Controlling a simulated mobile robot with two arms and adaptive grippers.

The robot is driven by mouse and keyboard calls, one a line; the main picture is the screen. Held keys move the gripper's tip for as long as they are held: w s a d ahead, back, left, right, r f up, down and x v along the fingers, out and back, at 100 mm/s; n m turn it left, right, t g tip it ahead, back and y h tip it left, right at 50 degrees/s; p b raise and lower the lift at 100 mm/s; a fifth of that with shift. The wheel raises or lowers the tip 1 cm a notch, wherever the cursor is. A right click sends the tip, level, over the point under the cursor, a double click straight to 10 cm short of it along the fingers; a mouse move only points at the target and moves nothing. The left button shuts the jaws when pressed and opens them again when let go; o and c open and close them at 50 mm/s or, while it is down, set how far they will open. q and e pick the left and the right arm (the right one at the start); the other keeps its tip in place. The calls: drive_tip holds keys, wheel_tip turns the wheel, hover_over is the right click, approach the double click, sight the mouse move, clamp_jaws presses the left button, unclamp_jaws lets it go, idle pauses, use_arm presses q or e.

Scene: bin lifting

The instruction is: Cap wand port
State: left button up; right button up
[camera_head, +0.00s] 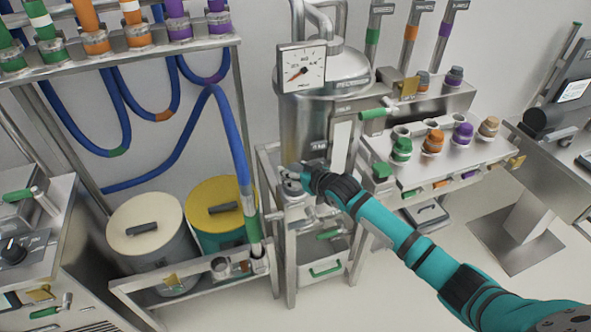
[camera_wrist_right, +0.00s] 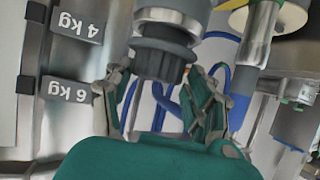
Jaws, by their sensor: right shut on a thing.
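My right gripper (camera_head: 297,178) is at the front of the steel vessel, low on its stand. In the right wrist view the fingers (camera_wrist_right: 160,88) are closed around a dark grey ribbed cap (camera_wrist_right: 160,62). The cap lines up with a lighter grey round fitting (camera_wrist_right: 172,14); I cannot tell how firmly it is seated. In the head view the fingers mostly hide the cap. A wand on a blue hose, with a green band (camera_head: 251,228), stands upright in a holder left of the gripper. My left gripper is not in view.
The steel vessel (camera_head: 302,120) carries a dial gauge (camera_head: 302,70). A shelf (camera_head: 470,155) with green, orange, purple and tan caps is at the right. Cream (camera_head: 143,230) and yellow (camera_head: 222,205) lidded bins stand at the left. Floor is clear at the lower middle.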

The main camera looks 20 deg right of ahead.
drive_tip(key=shift+f, duration=0.5)
idle(0.3)
clamp_jaws()
drive_tip(key=shift+s+f, duration=0.15)
drive_tip(key=shift+f, duration=0.1)
drive_tip(key=o, duration=1.3)
unclamp_jaws()
drive_tip(key=shift+a+f, duration=0.1)
drive_tip(key=shift+o, duration=0.2)
